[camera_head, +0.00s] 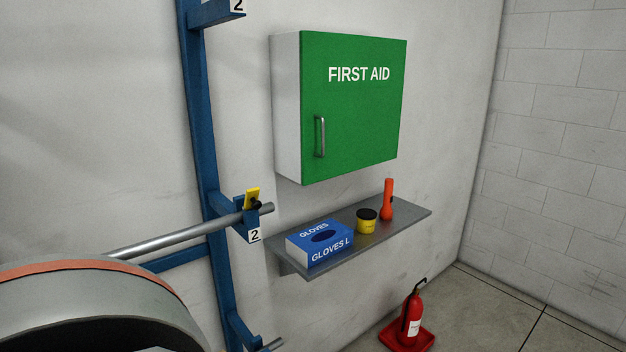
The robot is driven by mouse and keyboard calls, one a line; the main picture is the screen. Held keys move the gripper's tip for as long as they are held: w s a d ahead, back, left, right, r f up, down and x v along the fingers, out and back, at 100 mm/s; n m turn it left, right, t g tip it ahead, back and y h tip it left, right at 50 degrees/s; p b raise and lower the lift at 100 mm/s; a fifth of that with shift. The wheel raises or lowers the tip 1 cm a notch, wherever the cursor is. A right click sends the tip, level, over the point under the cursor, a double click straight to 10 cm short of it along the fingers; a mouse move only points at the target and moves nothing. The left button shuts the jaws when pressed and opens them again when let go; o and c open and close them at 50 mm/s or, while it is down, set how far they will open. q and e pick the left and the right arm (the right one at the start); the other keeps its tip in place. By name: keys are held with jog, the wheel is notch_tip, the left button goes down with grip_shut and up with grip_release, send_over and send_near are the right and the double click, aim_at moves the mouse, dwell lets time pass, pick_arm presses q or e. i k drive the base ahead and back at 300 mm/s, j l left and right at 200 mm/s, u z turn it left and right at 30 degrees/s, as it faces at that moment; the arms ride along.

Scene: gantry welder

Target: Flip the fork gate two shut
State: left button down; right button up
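The fork marked 2 (240,229) is a blue bracket on the upright blue rack post (203,130), left of the green cabinet. A long grey bar (170,238) runs through this fork from the lower left, its end sticking out at the right. The fork's gate (252,196) is a small yellow piece standing roughly upright above the bar, with a dark pivot at its foot. It looks open, not lying across the bar. Neither of my grippers shows in the head view.
Another bracket marked 2 (218,12) is at the top edge, and a lower bracket (243,333) near the bottom. Right of the rack are a first aid cabinet (350,108) and a shelf (405,220) with a glove box (320,243), yellow tub (366,221) and orange torch (387,201). A fire extinguisher (411,318) stands below.

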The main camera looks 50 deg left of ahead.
aim_at(252, 201)
jog(key=i+l, duration=0.1)
jog(key=i, duration=0.2)
jog(key=i+l, duration=0.1)
jog(key=i, duration=0.25)
jog(key=u, duration=1.7)
